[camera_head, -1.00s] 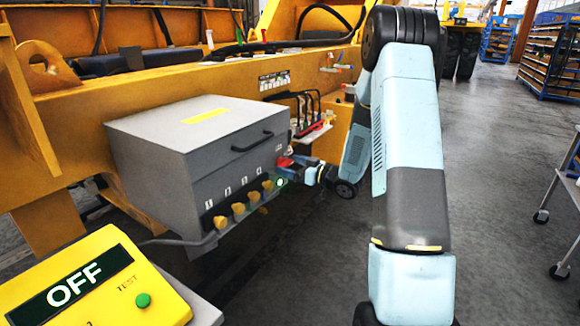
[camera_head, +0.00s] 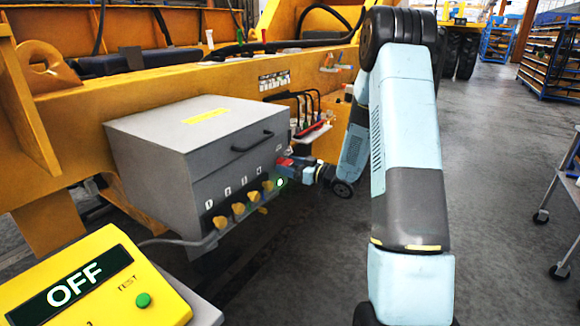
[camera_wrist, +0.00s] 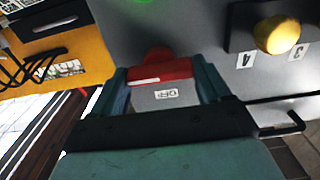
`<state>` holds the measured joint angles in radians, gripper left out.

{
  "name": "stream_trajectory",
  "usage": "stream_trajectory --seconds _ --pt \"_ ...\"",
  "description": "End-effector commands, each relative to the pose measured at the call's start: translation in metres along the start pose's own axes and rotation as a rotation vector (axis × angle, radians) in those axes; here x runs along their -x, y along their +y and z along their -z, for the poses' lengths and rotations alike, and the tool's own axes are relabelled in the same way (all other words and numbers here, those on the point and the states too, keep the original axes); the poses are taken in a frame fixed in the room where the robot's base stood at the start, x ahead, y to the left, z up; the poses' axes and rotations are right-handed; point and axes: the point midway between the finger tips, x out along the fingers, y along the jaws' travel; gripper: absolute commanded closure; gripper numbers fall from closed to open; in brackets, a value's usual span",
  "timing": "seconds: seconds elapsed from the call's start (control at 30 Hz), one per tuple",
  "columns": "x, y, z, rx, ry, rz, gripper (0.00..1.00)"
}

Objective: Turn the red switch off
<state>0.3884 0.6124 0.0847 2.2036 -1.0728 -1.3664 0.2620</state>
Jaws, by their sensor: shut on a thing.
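The red switch (camera_wrist: 158,68) sits on the side of the grey box (camera_head: 155,120), near its right end. In the wrist view it lies between the two fingers of my gripper (camera_wrist: 165,85), which are shut on it. A small white label reading OFF (camera_wrist: 166,94) shows beside the switch, between the fingers.
Several yellow knobs (camera_head: 239,208) line the box's lower front. A yellow unit (camera_head: 95,285) with an OFF display and a green button stands at the lower left. A yellow beam (camera_head: 70,135) runs behind the box. A blue rack (camera_head: 552,65) and open floor lie to the right.

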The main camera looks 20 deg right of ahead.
Motion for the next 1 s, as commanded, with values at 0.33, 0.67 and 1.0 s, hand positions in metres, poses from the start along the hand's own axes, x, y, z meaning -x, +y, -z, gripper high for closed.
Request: stream_trajectory --seconds 0.33,0.67,1.0 --pt "0.0005 0.0014 0.0003 0.060 0.000 -0.003 0.54" --pt "0.0005 0.0006 0.0001 0.298 0.000 -0.004 0.54" --pt "0.0006 -0.0005 -0.0007 0.622 -0.001 -0.003 0.54"
